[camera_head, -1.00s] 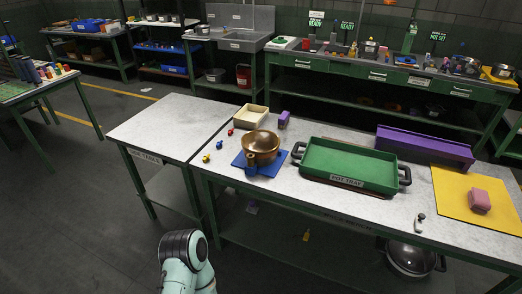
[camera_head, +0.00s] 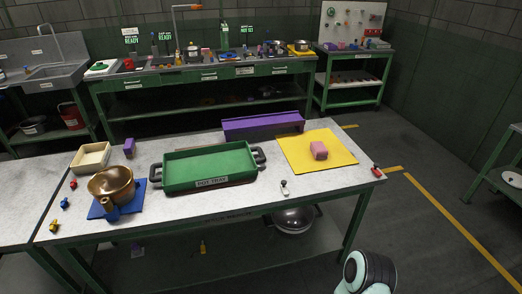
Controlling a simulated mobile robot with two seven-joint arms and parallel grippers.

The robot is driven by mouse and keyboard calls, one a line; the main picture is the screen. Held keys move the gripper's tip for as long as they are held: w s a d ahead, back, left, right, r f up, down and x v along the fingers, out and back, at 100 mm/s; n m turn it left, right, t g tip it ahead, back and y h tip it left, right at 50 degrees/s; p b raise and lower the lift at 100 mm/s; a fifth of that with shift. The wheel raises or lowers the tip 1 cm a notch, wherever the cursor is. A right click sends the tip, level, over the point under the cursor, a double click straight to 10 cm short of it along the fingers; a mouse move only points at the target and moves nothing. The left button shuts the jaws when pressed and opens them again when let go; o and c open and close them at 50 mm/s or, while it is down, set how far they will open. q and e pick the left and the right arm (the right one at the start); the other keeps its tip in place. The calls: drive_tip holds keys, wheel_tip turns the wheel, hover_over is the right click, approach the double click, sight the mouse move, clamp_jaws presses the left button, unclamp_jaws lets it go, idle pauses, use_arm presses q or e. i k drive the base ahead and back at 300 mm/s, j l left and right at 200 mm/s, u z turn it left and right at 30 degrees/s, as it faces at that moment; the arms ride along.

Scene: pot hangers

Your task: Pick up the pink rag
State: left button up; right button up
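A pink folded block, which looks like the pink rag (camera_head: 319,150), lies on the yellow mat (camera_head: 297,165) at the right part of the near table. Nothing covers it. Neither of my grippers shows in the head view. Only a rounded link of one of my arms shows at the bottom right, well below the table's front edge.
The green tray (camera_head: 210,166) with dark handles sits left of the mat, and a purple box (camera_head: 263,124) stands behind it. A copper pot (camera_head: 111,183) is on a blue mat at left. A small bottle (camera_head: 285,188) stands near the front edge. A steel pot (camera_head: 293,219) is below.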

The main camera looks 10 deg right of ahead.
sight(319, 149)
drive_tip(key=i+l+u, duration=0.1)
drive_tip(key=l, duration=0.35)
drive_tip(key=i+l, duration=0.15)
drive_tip(key=l, duration=0.25)
drive_tip(key=i+l+u, duration=0.15)
drive_tip(key=l, duration=0.75)
drive_tip(key=i+u, duration=0.05)
